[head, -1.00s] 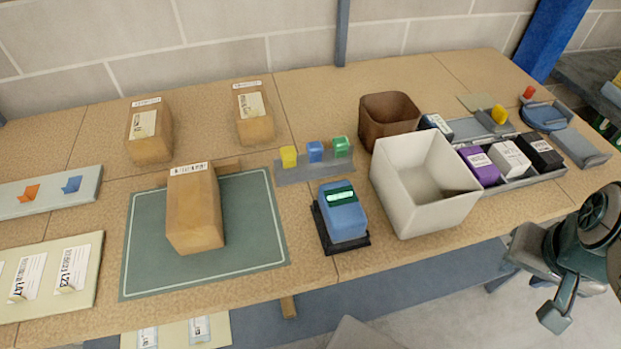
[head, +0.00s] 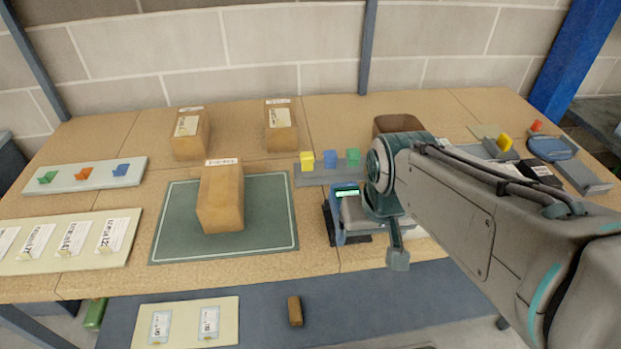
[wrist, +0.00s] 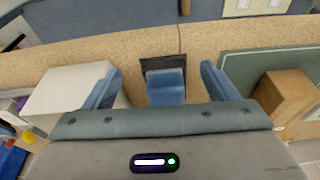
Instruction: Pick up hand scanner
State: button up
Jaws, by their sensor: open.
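My gripper is open and holds nothing. I cannot tell how far the fingers are above the device.
A green mat (head: 166,225) with a cardboard box (head: 220,198) lies to the left. A rack (head: 330,176) with coloured blocks stands just behind the device. A brown bin (head: 397,124) stands behind my arm.

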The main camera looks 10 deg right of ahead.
jog(key=shift+g, duration=0.7)
jog(key=w+r+p, duration=0.1)
jog(key=w, duration=0.1)
jog(key=w+r+p, duration=0.3)
jog(key=w, duration=0.1)
jog(key=shift+r, duration=0.3)
jog(key=g+p, duration=0.1)
jog(key=p, duration=0.3)
send_near(350, 189)
jog(key=s+r, duration=0.2)
jog(key=s, duration=0.1)
jog(key=f, duration=0.6)
jog(key=a+f, duration=0.1)
jog(key=f, duration=0.2)
jog(key=shift+w+p, duration=0.2)
jog(key=shift+p, duration=0.15)
jog(key=f, duration=0.2)
jog(key=f+p, duration=0.1)
jog(key=f, duration=0.1)
jog(key=shift+w+d+f, duration=0.15)
jog(key=shift+w+f, duration=0.05)
jog(key=shift+f, duration=0.45)
jog(key=shift+f, duration=0.25)
jog(key=c, duration=1.2)
